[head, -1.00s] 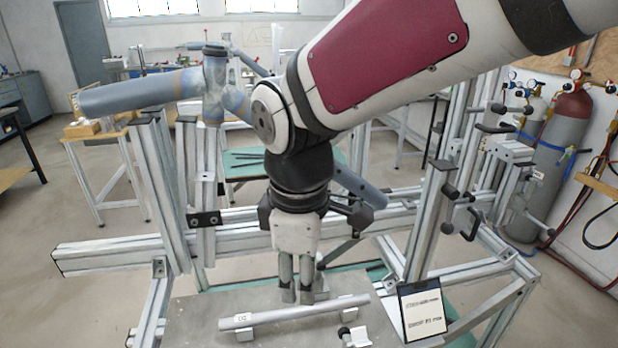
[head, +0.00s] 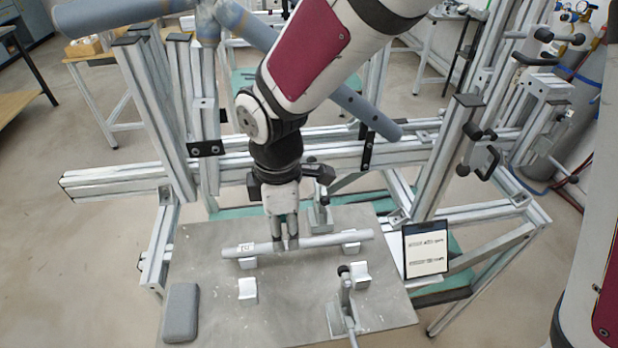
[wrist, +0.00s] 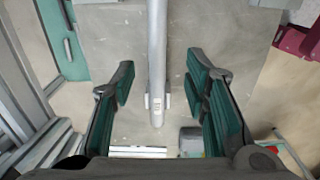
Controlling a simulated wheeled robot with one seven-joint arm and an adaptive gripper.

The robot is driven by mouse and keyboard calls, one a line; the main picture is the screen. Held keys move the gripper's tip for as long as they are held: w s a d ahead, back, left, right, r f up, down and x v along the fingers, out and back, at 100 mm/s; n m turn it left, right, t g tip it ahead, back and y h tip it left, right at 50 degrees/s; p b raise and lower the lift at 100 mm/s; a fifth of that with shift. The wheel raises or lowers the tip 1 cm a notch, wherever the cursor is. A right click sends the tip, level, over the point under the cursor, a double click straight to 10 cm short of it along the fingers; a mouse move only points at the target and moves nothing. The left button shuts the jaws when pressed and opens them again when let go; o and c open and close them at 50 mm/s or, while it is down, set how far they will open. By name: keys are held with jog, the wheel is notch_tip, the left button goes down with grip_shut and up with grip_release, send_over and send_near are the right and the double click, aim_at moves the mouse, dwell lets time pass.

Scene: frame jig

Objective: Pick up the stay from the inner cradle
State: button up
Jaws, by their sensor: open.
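The stay, a long grey tube (head: 325,240) with a small white label near its left end, lies across two pale cradle blocks (head: 351,248) on the grey plate (head: 205,260). I take this farther pair as the inner cradle. My gripper (head: 286,246) points down at the stay, left of its middle. In the wrist view, the stay (wrist: 157,45) runs between the two spread fingers of my gripper (wrist: 160,80), with a gap on each side. The gripper is open and holds nothing. The exact finger height beside the tube is hard to tell.
A nearer pair of pale blocks (head: 247,290) is empty. A clamp (head: 343,305) stands at the plate's front right, a grey block (head: 181,312) at its front left. A sign (head: 425,248) stands at right. Aluminium posts (head: 445,170) and a beam (head: 110,183) stand behind the plate.

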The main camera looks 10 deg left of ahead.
aim_at(285, 243)
jog(key=shift+w+f+p, duration=0.2)
jog(key=shift+f+p, duration=0.1)
jog(key=shift+f, duration=2.35)
jog(key=shift+c, duration=0.6)
grip_shut()
